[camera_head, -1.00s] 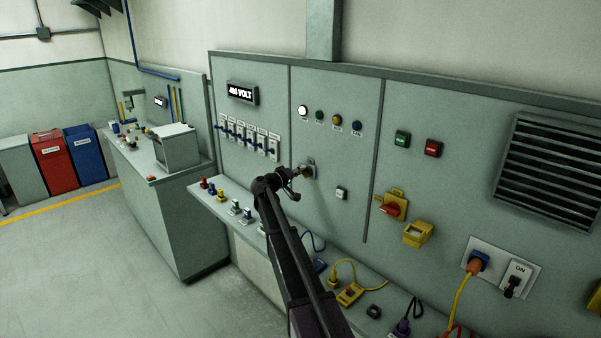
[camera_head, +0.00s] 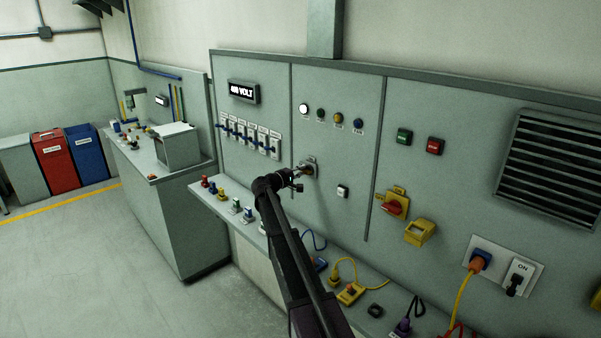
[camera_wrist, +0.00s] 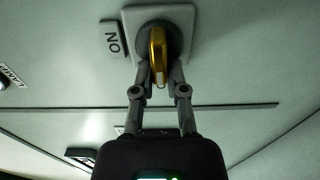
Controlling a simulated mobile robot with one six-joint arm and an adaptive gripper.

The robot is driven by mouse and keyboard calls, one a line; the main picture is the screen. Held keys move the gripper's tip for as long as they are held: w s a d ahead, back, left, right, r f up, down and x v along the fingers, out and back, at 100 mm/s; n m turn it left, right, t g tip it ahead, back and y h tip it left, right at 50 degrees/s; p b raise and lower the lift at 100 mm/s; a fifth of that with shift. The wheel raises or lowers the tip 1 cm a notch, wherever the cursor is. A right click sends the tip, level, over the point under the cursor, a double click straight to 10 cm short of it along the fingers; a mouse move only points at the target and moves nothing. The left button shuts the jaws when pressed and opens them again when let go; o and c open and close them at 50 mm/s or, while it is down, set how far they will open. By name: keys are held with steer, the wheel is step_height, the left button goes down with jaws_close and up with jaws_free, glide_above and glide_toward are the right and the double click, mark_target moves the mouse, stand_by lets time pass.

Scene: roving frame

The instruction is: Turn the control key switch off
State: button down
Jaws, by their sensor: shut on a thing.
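The control key switch (camera_head: 309,164) sits on the grey panel below the row of round lamps. In the wrist view its square light plate (camera_wrist: 184,15) carries a dark round collar and a gold key (camera_wrist: 157,45). The key stands roughly upright in that picture. An ON label (camera_wrist: 113,40) is left of the plate, its lettering turned. My gripper (camera_wrist: 159,75) has a finger on each side of the key and is shut on it. In the head view my gripper (camera_head: 298,176) reaches the switch and partly covers it.
A small push button (camera_head: 342,191) is right of the switch. A row of blue-handled switches (camera_head: 248,137) is to the left. A red rotary switch (camera_head: 394,207) is further right. Below runs a shelf (camera_head: 205,196) with plugs and cables.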

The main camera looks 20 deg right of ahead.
steer(key=c, duration=0.7)
jaws_free()
steer(key=shift+s+a, duration=0.1)
steer(key=v, duration=1.1)
steer(key=shift+s+a, duration=0.1)
steer(key=shift+a, duration=0.25)
